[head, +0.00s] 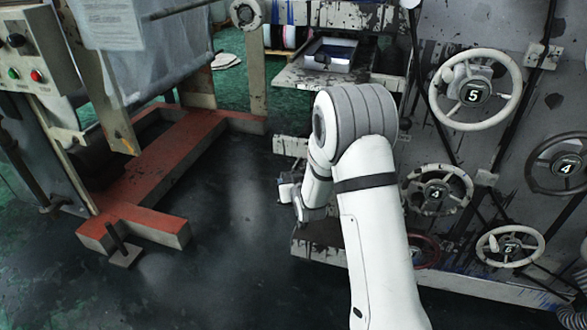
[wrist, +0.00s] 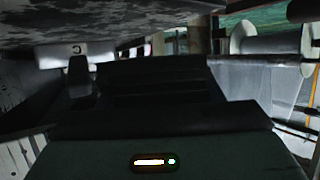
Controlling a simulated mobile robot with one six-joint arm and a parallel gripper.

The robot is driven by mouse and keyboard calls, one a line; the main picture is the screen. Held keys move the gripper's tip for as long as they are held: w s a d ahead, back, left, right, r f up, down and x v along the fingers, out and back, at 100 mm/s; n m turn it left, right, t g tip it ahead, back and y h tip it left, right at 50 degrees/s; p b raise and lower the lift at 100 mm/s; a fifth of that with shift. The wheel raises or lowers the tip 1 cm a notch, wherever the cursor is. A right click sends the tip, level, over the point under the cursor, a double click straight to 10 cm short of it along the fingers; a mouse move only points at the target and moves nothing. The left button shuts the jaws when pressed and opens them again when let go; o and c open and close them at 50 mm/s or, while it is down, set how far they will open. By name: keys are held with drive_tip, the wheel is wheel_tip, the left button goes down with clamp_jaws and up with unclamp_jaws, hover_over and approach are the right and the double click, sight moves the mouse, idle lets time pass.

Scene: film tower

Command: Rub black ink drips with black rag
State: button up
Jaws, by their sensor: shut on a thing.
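My gripper (head: 288,192) is at the end of the white arm, left of the machine and between its upper and lower ledges. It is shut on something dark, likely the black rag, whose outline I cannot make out. In the wrist view the dark gripper body fills the middle, with one finger (wrist: 79,76) upright at left. Black ink drips (head: 345,17) mark the pale panel above the upper shelf. More dark stains show on the lower ledge (head: 312,249). A blotched grey surface (wrist: 90,28) hangs close over the gripper in the wrist view.
Numbered handwheels (head: 475,91) stick out from the machine's side at right. A tray (head: 331,54) sits on the upper shelf (head: 290,75). A red-topped frame (head: 160,165) and a control box (head: 28,62) stand at left. Dark floor (head: 235,230) between is clear.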

drive_tip(key=shift+d+r+p, duration=0.1)
drive_tip(key=shift+r+p, duration=0.8)
drive_tip(key=shift+r, duration=1.5)
